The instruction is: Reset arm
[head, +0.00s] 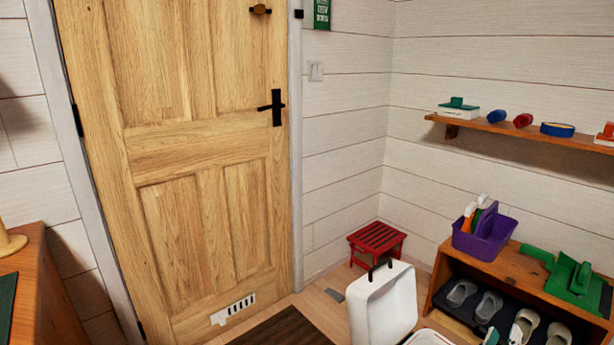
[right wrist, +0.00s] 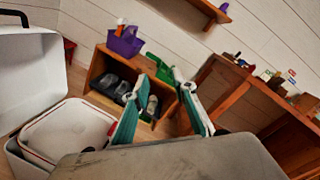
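My right gripper (right wrist: 162,86) shows in the right wrist view as two green fingers with pale edges. They stand apart with nothing between them. In the head view, a small green tip at the bottom edge (head: 491,337) may be part of this gripper; the rest is out of frame. My left gripper is in neither view. The task names no object.
A white lidded box (head: 385,305) stands open, close by on the left in the wrist view. A wooden shoe bench (head: 440,272) holds a purple caddy (head: 486,238) and green tools (head: 572,278). A red stool (head: 376,240) stands near the door (head: 155,140).

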